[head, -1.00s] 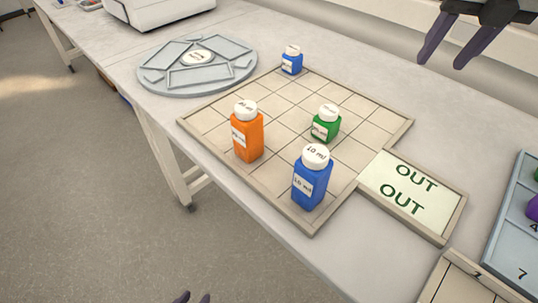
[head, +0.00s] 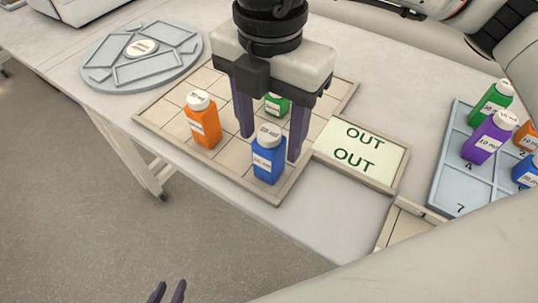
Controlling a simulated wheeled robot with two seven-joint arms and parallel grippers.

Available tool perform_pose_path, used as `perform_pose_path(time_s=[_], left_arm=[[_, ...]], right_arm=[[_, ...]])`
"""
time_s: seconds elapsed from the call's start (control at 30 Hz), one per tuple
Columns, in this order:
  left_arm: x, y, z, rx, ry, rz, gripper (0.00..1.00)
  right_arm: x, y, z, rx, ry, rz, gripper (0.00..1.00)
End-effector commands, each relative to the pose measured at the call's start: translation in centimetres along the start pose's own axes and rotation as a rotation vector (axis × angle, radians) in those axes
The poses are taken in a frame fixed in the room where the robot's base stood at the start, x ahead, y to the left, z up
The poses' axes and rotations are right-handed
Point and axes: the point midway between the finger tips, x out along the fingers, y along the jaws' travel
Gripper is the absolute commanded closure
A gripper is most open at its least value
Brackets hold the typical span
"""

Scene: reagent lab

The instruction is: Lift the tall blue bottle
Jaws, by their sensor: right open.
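The tall blue bottle (head: 268,165) with a white cap stands upright near the front corner of the tiled board in the head view. My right gripper (head: 270,149) points down over the board with its fingers spread. One finger is to the left of the bottle and slightly behind it, the other close by its right side. The bottle's front is fully visible, and I cannot tell whether either finger touches it. My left gripper (head: 167,291) shows only its two fingertips at the bottom edge, with a gap between them and nothing held.
An orange bottle (head: 203,127) stands left of my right gripper. A green bottle (head: 277,106) is behind, between its fingers. An OUT plate (head: 386,167) adjoins the board. A blue-grey tray (head: 449,171) with several bottles is at right, a round tray (head: 190,56) at left.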

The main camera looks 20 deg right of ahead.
Motion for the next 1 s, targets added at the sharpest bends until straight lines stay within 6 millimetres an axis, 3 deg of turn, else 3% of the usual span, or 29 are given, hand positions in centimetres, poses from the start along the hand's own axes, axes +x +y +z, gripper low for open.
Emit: perform_pose_path(time_s=[0.6, 0.9, 1.0], left_arm=[[-0.9, 0.2, -0.7, 0.003, -0.005, 0.003, 0.69], [-0.9, 0.3, -0.7, 0.003, -0.005, 0.004, 0.69], [-0.9, 0.3, -0.7, 0.003, -0.005, 0.004, 0.69]], right_arm=[[7.3, 0.3, 0.3, -0.001, 0.000, 0.001, 0.45], [8.0, 0.4, 0.3, -0.001, -0.001, 0.002, 0.45], [7.9, 0.4, 0.3, -0.001, -0.001, 0.002, 0.60]])
